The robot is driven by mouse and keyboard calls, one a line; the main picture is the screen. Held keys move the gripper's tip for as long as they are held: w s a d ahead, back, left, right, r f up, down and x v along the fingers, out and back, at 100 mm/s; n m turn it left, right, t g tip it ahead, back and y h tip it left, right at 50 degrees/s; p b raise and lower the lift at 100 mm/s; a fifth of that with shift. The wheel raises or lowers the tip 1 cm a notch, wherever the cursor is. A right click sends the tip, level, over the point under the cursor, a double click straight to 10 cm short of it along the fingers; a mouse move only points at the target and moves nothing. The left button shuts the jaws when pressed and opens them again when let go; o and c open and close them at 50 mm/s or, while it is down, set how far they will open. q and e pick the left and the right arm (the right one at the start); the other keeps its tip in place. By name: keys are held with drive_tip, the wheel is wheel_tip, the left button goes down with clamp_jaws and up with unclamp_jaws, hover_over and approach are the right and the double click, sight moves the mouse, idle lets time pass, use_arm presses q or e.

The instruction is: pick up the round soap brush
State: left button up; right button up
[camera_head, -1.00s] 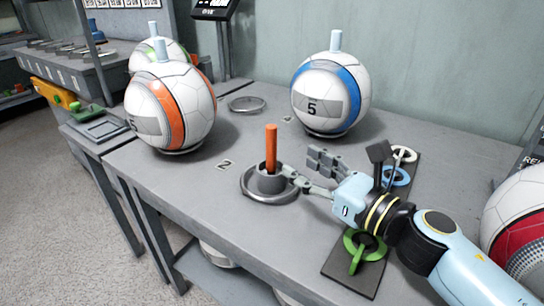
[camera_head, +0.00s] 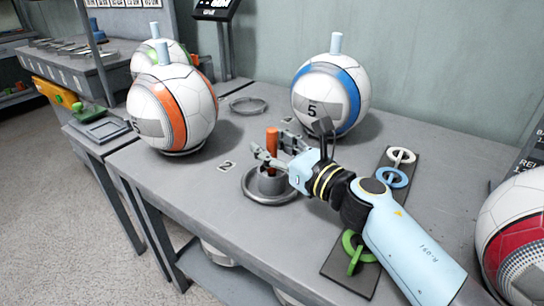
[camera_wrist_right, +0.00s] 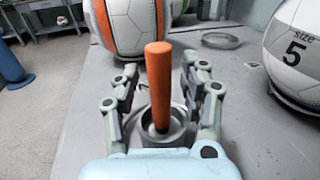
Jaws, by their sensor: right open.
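The round soap brush (camera_head: 272,146) has an upright orange handle and stands in a grey cup (camera_head: 270,184) inside a metal ring on the table. In the right wrist view the orange handle (camera_wrist_right: 159,85) rises between the two fingers. My right gripper (camera_head: 272,150) is open around the handle, with one finger on each side and gaps visible in the right wrist view (camera_wrist_right: 160,90). The brush's lower end is hidden in the cup. My left gripper is not in view.
A ball with an orange band (camera_head: 172,108) stands at the left and a blue-banded ball (camera_head: 330,95) behind. An empty metal ring (camera_head: 248,104) lies between them. A dark strip (camera_head: 340,275) with coloured rings is at the right. The table's front left is clear.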

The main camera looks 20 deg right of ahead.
clamp_jaws()
drive_tip(key=shift+r, duration=0.1)
idle(0.4)
